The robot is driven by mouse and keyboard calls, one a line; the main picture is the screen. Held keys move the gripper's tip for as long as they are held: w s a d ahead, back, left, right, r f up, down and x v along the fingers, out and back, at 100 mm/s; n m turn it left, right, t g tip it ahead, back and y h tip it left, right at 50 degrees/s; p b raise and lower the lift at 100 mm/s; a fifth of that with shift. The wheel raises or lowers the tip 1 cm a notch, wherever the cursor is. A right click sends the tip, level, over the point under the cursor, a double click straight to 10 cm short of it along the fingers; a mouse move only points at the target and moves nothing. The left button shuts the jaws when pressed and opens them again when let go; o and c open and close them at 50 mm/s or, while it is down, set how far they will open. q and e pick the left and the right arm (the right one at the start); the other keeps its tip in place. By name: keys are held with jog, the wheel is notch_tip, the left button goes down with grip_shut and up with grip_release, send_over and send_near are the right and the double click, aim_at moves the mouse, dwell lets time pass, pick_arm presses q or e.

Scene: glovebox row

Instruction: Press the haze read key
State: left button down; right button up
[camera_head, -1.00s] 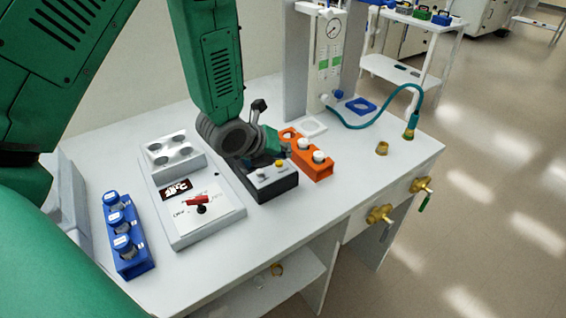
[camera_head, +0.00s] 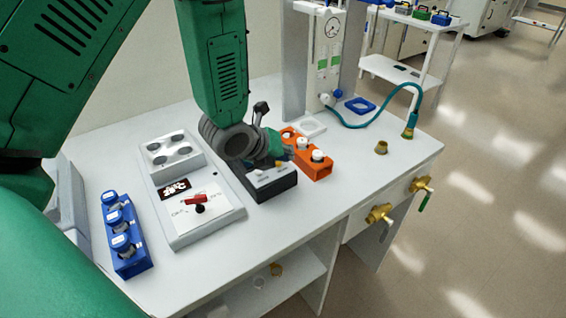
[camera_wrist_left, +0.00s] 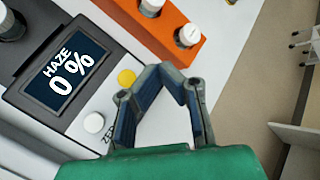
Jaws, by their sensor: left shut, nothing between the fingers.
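The haze meter is a dark box (camera_head: 274,187) with a light top, on the bench in the head view. In the left wrist view its display (camera_wrist_left: 66,68) reads "HAZE 0 %". A yellow key (camera_wrist_left: 126,77) and a white key (camera_wrist_left: 94,123) sit beside the display; partly hidden lettering starting "ZE" is by the white one. My left gripper (camera_wrist_left: 160,69) is shut and empty, its tips just right of the yellow key in the wrist view, with no contact visible. In the head view the left gripper (camera_head: 284,150) hides part of the meter. My right gripper is not in view.
An orange rack (camera_head: 319,172) with white-capped vials stands close behind the meter. A grey panel with a red switch (camera_head: 197,199) and a blue vial rack (camera_head: 131,262) lie left. A teal hose (camera_head: 365,125) runs at the back right.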

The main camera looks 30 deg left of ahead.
aim_at(280, 163)
pick_arm(q)
jog(key=shift+a+f, duration=0.15)
jog(key=shift+a, duration=0.4)
jog(key=shift+a+f, duration=0.25)
jog(key=shift+a, duration=0.4)
jog(key=shift+d, duration=0.7)
jog(key=shift+d+b, duration=0.3)
jog(key=shift+a+f, duration=0.3)
jog(key=shift+a, duration=0.5)
jog(key=shift+d+r, duration=0.35)
jog(key=shift+d, duration=0.1)
jog(key=shift+r+p, duration=0.55)
jog(key=shift+r, duration=0.1)
jog(key=shift+a, duration=0.55)
jog(key=r+p, duration=0.2)
jog(key=d+r+p, duration=0.1)
jog(key=r, duration=0.1)
jog(key=shift+r+p, duration=0.2)
jog(key=shift+p, duration=0.15)
jog(key=shift+a+r, duration=0.2)
jog(key=shift+a, duration=0.05)
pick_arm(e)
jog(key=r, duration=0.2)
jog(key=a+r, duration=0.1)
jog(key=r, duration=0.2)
